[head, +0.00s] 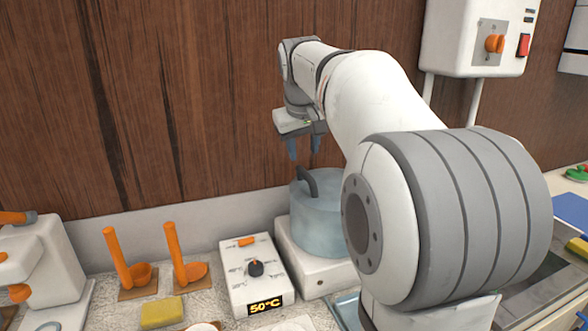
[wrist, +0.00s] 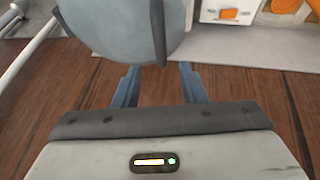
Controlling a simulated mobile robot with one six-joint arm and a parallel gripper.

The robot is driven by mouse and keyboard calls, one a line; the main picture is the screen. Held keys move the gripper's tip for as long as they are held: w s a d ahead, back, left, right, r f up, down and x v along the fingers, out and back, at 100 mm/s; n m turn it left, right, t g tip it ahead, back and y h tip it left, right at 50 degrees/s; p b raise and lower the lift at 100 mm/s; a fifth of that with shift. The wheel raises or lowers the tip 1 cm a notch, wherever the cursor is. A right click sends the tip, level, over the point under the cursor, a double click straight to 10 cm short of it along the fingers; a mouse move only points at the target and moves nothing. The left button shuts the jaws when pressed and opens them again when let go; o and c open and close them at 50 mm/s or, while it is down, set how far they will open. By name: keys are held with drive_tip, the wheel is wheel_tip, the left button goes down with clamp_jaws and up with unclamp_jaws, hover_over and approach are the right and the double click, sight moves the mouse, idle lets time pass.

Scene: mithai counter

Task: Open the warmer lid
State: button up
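The warmer (head: 318,228) is a pale blue round pot on a white base, with a dark arched handle (head: 307,182) on its lid. The lid looks closed. In the wrist view the pale blue lid (wrist: 110,25) and its dark handle (wrist: 158,28) show at the top, beyond the fingers. My gripper (head: 305,148) hangs above the lid handle in the head view, apart from it. Its two blue fingers (wrist: 158,85) are spread with nothing between them. My arm hides the right side of the warmer.
A white control box (head: 247,292) with a knob and a 50°C display stands left of the warmer. Two orange ladles (head: 117,258) on stands and a yellow sponge (head: 162,312) are further left. The wooden wall (head: 180,100) is close behind my gripper.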

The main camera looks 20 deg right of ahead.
sight(303, 170)
drive_tip(key=x, duration=0.6)
drive_tip(key=shift+w+f, duration=0.15)
drive_tip(key=shift+f, duration=0.2)
clamp_jaws()
drive_tip(key=shift+a, duration=0.1)
